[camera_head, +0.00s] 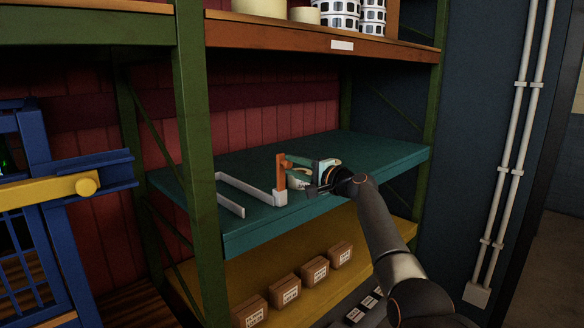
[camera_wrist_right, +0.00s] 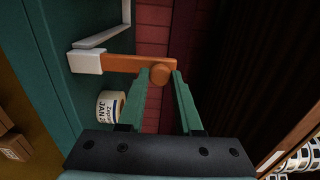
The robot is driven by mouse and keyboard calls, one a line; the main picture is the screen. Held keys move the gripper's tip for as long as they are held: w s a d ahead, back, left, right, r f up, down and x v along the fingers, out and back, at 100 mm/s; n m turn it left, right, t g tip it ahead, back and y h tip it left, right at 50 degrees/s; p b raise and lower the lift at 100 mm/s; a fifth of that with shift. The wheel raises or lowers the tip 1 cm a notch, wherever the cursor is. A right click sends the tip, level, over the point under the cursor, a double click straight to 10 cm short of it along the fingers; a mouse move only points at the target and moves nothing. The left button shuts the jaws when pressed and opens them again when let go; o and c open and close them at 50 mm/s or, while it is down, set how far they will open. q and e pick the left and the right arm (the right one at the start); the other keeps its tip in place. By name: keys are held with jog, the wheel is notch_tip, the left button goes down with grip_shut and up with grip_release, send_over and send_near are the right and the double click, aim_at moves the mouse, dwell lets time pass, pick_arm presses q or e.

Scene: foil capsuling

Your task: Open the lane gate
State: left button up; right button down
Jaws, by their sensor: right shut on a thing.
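The lane gate is an orange bar (camera_head: 280,177) standing upright from a white block (camera_head: 280,197) on the teal shelf. In the right wrist view the orange bar (camera_wrist_right: 120,63) runs from the white block (camera_wrist_right: 86,62) to a round orange knob (camera_wrist_right: 160,74). My right gripper (camera_head: 288,165) reaches in from the right, and its green fingers (camera_wrist_right: 160,82) are shut on the knob. The white lane rail (camera_head: 245,188) lies on the shelf to the left of the gate. My left gripper is not in view.
A labelled roll (camera_wrist_right: 110,105) is on the teal shelf (camera_head: 380,152) close to my right fingers. Small brown boxes (camera_head: 285,290) stand on the yellow shelf below. A green rack post (camera_head: 195,130) and a blue frame with a yellow bar (camera_head: 50,189) are at the left.

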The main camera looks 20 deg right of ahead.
jog(key=shift+d+r, duration=0.1)
jog(key=shift+r, duration=0.05)
jog(key=c, duration=0.6)
grip_release()
jog(key=shift+s+d+f, duration=0.2)
jog(key=shift+s+d, duration=0.05)
jog(key=shift+s, duration=0.45)
jog(key=b+v, duration=0.2)
jog(key=v, duration=0.9)
jog(key=shift+r, duration=0.15)
jog(key=shift+a, duration=0.1)
